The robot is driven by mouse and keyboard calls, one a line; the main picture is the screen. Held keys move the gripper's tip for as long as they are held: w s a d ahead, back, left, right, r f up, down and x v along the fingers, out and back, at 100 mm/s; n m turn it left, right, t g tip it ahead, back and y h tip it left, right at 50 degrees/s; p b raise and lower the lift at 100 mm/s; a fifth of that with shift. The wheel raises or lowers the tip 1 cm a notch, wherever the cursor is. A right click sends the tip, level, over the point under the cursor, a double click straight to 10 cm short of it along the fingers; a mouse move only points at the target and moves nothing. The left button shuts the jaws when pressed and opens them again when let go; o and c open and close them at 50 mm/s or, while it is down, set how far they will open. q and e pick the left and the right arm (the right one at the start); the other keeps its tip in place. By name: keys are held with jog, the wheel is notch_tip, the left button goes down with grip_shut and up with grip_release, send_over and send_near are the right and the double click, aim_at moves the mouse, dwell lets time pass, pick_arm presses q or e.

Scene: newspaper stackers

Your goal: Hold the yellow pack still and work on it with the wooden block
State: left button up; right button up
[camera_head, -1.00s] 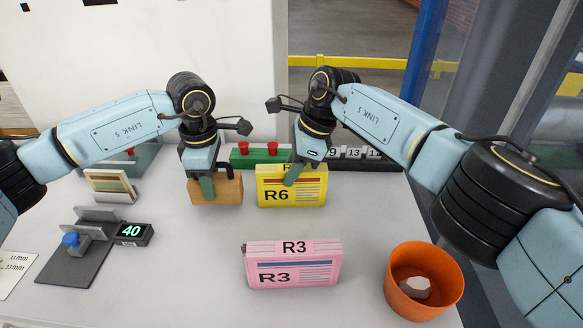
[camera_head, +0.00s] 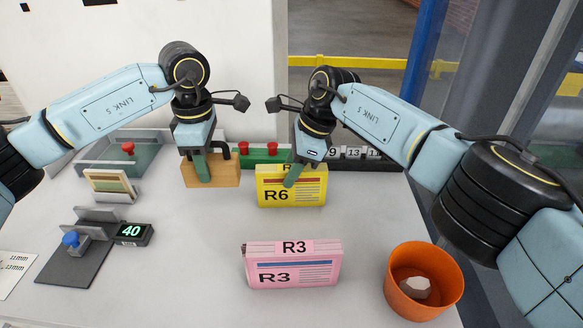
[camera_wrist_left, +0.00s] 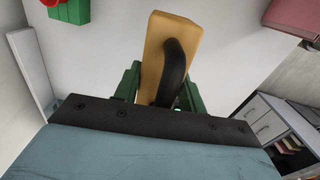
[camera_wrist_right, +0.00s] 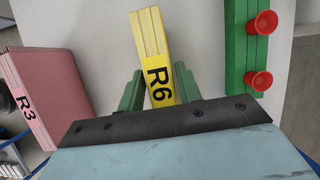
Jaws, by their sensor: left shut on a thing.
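The yellow pack (camera_head: 268,199) marked R6 stands upright near the back middle of the table. My right gripper (camera_head: 291,181) is over it; its fingers close on both sides of the pack in the right wrist view (camera_wrist_right: 158,88). The wooden block (camera_head: 225,172), with a black handle, is left of the pack with a small gap between them. My left gripper (camera_head: 203,176) is shut on the block, and the left wrist view shows the block (camera_wrist_left: 153,52) between its green fingers. Whether the block touches the table is unclear.
A pink pack (camera_head: 293,271) marked R3 stands in front, with an orange bin (camera_head: 424,297) at right. A green box with red buttons (camera_head: 264,153) and a number counter (camera_head: 365,160) are behind. A display reading 40 (camera_head: 132,231) and a grey stand (camera_head: 75,262) are at left.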

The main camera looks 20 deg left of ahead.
jog(key=o, duration=0.3)
jog(key=v, duration=1.2)
